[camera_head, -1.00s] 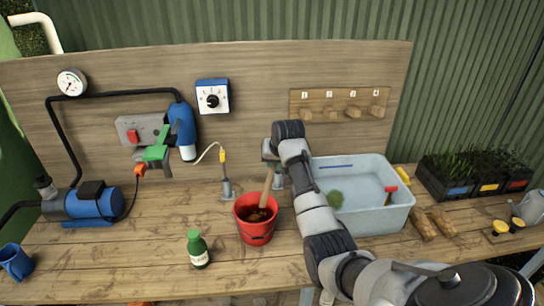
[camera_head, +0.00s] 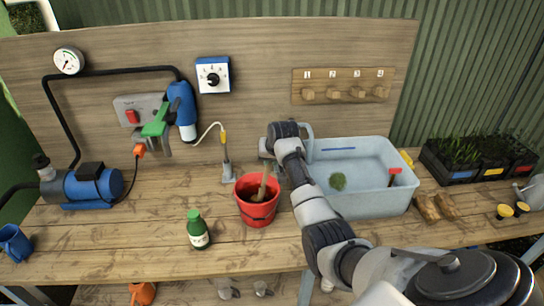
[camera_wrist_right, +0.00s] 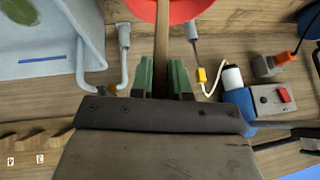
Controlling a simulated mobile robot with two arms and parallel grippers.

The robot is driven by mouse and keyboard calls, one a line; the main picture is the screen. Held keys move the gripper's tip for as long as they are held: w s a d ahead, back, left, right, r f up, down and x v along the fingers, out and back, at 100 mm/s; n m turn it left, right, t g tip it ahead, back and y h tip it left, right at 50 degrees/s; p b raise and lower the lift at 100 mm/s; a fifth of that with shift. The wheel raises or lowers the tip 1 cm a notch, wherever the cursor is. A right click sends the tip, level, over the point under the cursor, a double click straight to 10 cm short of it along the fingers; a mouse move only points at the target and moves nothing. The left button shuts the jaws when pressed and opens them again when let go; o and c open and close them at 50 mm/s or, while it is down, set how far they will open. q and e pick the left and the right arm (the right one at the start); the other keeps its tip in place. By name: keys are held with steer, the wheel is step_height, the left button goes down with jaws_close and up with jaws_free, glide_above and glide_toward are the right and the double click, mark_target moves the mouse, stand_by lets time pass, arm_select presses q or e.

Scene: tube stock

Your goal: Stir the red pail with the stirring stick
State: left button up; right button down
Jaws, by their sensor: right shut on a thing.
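The red pail (camera_head: 258,222) stands on the wooden bench, with dark contents inside. The stirring stick (camera_head: 264,182) is a wooden rod, tilted, with its lower end inside the pail. My right gripper (camera_head: 268,160) is above the pail's back rim, partly hidden by its own arm. In the right wrist view, the green fingers of the right gripper (camera_wrist_right: 161,78) are closed on the stick (camera_wrist_right: 161,45), which runs to the red pail (camera_wrist_right: 178,8). The stick's lower tip is hard to make out. My left gripper is in neither view.
A pale blue basin (camera_head: 365,204) with a green clump is right of the pail, behind my right arm. A green bottle (camera_head: 197,232) stands in front left. A metal fitting with a cable (camera_head: 227,172) is close behind left. A blue pump (camera_head: 92,186) is far left.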

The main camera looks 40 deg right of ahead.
mark_target(267, 172)
steer(key=shift+w+a+f+b, duration=0.1)
steer(key=shift+w+f+b, duration=0.1)
steer(key=shift+f+b, duration=0.6)
steer(key=shift+w+a+f+b, duration=0.1)
steer(key=shift+w+f+b, duration=0.2)
steer(key=shift+f, duration=1)
steer(key=shift+w+a+f+b, duration=0.1)
steer(key=shift+f+b, duration=0.5)
steer(key=shift+f, duration=0.45)
